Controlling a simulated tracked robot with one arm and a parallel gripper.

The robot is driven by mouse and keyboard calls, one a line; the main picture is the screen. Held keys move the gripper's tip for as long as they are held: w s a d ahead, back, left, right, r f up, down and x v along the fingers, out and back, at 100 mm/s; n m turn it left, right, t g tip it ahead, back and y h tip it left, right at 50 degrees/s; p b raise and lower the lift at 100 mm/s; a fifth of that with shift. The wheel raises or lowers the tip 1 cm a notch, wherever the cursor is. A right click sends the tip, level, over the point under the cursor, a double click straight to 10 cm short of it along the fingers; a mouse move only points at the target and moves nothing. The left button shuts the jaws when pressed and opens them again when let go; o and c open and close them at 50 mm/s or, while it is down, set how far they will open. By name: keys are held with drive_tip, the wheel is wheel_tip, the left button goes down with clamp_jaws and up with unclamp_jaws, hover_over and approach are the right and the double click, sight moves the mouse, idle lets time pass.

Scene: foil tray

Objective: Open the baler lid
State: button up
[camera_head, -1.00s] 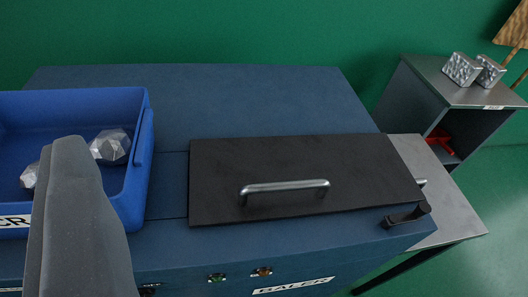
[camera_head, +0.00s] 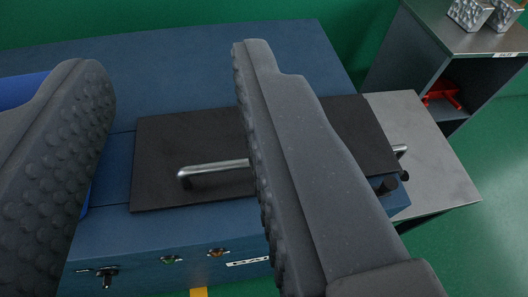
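The baler (camera_head: 230,62) is a blue box with a flat black lid (camera_head: 160,137) lying shut on its top. A silver bar handle (camera_head: 212,168) runs across the lid. My gripper (camera_head: 170,65) is open, with its two dark studded fingers wide apart. The left finger is at the left edge of the view. Nothing is between the fingertips. A dark latch (camera_head: 388,184) sits at the lid's front right corner, partly hidden by the right finger.
A blue bin (camera_head: 24,88) stands at the left, mostly hidden by my left finger. Buttons (camera_head: 217,252) and a black switch (camera_head: 107,275) are on the baler's front. A grey side table (camera_head: 425,150) and a shelf with silver blocks (camera_head: 470,14) stand at the right.

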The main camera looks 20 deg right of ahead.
drive_tip(key=shift+d, duration=0.15)
drive_tip(key=n+g+p, duration=0.8)
drive_tip(key=n+p, duration=0.3)
drive_tip(key=p, duration=1.1)
hover_over(231, 164)
drive_tip(key=s, duration=0.2)
wheel_tip(231, 164, down, 6)
drive_tip(key=f+n+g+p, duration=0.1)
drive_tip(key=f+n+p, duration=0.1)
drive_tip(key=f+p, duration=0.2)
drive_tip(key=w+f+n+g+p, duration=0.1)
drive_tip(key=f+p, duration=0.3)
drive_tip(key=f, duration=0.4)
drive_tip(key=f+n+g+p, duration=0.3)
drive_tip(key=f+n+p, duration=0.1)
drive_tip(key=f, duration=0.3)
drive_tip(key=shift+w+p, duration=0.35)
drive_tip(key=shift+p, duration=0.1)
